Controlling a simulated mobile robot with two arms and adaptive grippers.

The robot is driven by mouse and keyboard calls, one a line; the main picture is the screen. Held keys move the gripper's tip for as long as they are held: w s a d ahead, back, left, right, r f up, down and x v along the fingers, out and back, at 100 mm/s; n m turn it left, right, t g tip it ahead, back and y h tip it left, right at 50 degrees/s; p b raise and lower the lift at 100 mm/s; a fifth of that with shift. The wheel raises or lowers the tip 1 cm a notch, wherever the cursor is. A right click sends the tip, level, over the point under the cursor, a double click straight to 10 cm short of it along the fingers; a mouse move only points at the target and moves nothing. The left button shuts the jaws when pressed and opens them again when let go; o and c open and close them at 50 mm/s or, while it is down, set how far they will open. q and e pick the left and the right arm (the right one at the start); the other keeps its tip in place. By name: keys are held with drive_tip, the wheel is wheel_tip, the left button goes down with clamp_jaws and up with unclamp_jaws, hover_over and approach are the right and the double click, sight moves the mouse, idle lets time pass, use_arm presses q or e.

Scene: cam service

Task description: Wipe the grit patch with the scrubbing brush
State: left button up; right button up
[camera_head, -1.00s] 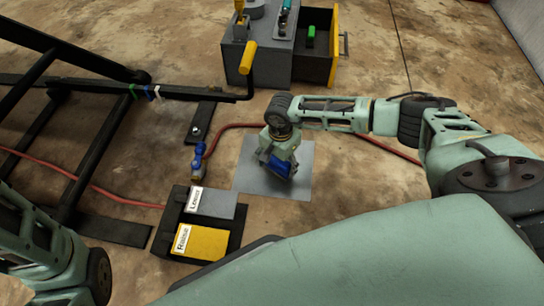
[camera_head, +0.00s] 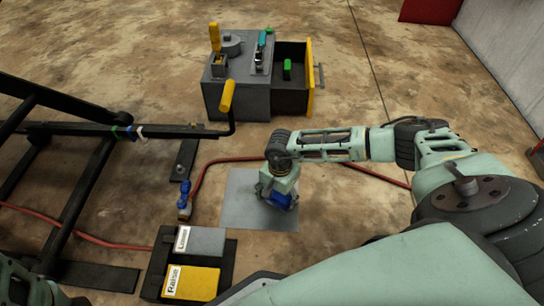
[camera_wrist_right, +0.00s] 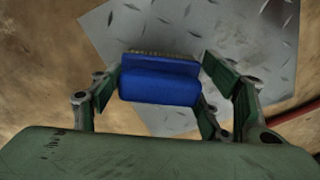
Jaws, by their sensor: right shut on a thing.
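The scrubbing brush, a blue block with pale bristles, is in my right gripper (camera_head: 279,197) at the right part of a grey metal plate (camera_head: 240,207) on the floor. In the right wrist view the brush (camera_wrist_right: 160,85) sits between the two fingers, its bristles along the far edge, over the diamond-tread plate (camera_wrist_right: 238,28). I cannot tell whether the bristles touch the plate. I cannot make out a grit patch in either view. My left gripper is out of view; only part of my left arm shows at the lower left.
A grey box (camera_head: 240,95) with an open yellow-fronted drawer (camera_head: 310,75) stands behind the plate. A black pedal unit (camera_head: 232,247) is in front. A black frame (camera_head: 70,190) stands at left. A red hose (camera_head: 205,163) runs behind the plate.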

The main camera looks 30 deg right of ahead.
drive_tip(key=shift+s+d, duration=0.45)
drive_tip(key=shift+d, duration=0.15)
drive_tip(key=shift+w+a+b, duration=0.2)
drive_tip(key=shift+w+a, duration=0.5)
drive_tip(key=shift+a, duration=0.25)
drive_tip(key=shift+w+a+b, duration=0.15)
drive_tip(key=shift+w+a, duration=0.55)
drive_tip(key=shift+a, duration=0.2)
drive_tip(key=shift+w+a+b, duration=0.35)
drive_tip(key=shift+w+a, duration=0.35)
drive_tip(key=shift+a, duration=0.2)
drive_tip(key=shift+w+a+b, duration=0.35)
drive_tip(key=shift+w+a, duration=0.3)
drive_tip(key=shift+a, duration=0.25)
